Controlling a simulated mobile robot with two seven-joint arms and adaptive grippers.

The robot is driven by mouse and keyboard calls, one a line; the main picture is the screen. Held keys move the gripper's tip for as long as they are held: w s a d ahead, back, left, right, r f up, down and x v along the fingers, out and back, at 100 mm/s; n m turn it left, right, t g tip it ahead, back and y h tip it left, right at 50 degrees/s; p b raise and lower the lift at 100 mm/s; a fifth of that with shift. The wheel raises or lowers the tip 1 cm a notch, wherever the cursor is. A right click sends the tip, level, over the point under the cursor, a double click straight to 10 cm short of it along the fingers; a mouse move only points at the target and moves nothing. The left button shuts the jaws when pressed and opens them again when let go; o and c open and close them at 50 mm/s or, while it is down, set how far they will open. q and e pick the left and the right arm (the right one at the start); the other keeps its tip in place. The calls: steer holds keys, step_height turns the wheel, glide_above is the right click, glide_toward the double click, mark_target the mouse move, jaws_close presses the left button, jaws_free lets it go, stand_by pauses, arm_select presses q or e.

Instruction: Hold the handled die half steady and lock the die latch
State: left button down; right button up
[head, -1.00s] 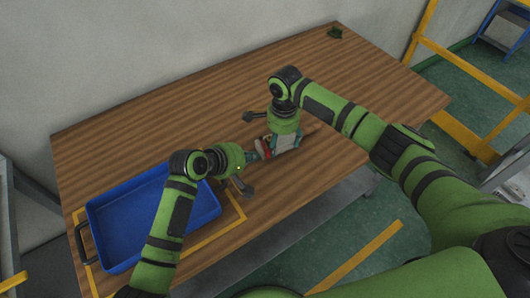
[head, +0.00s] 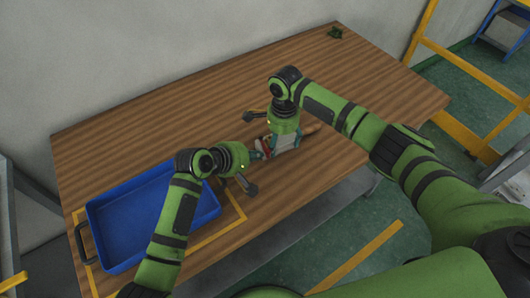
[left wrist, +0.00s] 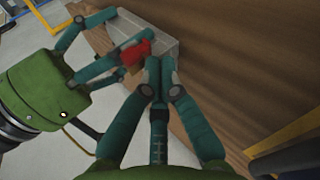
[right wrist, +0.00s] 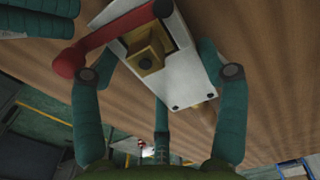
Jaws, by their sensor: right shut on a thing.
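The pale metal die (head: 287,142) is near the table's front edge; it also shows in the left wrist view (left wrist: 155,45) and the right wrist view (right wrist: 185,88). A tan handle-like piece (head: 311,128) sticks out on its right. My right gripper (right wrist: 160,75) is shut on the die, one finger on each side. The red latch lever (right wrist: 90,48) lies along one side of the die, beside a brass block (right wrist: 146,48); it also shows in the left wrist view (left wrist: 135,53). My left gripper (left wrist: 160,68) has its fingertips together, close to the red lever; contact cannot be told.
An empty blue tray (head: 136,240) stands on the left of the wooden table (head: 200,105), within a yellow outline. A small dark green object (head: 335,32) lies at the far corner.

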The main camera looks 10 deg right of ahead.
arm_select(q)
steer(key=shift+d+r, duration=0.15)
steer(key=shift+d, duration=0.6)
arm_select(e)
steer(key=shift+a, duration=0.25)
arm_select(q)
steer(key=shift+s+d, duration=0.1)
steer(key=shift+d, duration=0.1)
arm_select(e)
steer(key=shift+a, duration=0.1)
stand_by(0.4)
arm_select(q)
steer(key=shift+a, duration=0.15)
arm_select(e)
steer(key=shift+f, duration=0.1)
arm_select(q)
steer(key=shift+s+a, duration=0.2)
steer(key=shift+a, duration=0.05)
steer(key=shift+s+a, duration=0.15)
steer(key=shift+a, duration=0.3)
arm_select(e)
steer(key=shift+s, duration=0.1)
arm_select(q)
steer(key=shift+a, duration=0.25)
arm_select(e)
steer(key=shift+d, duration=0.2)
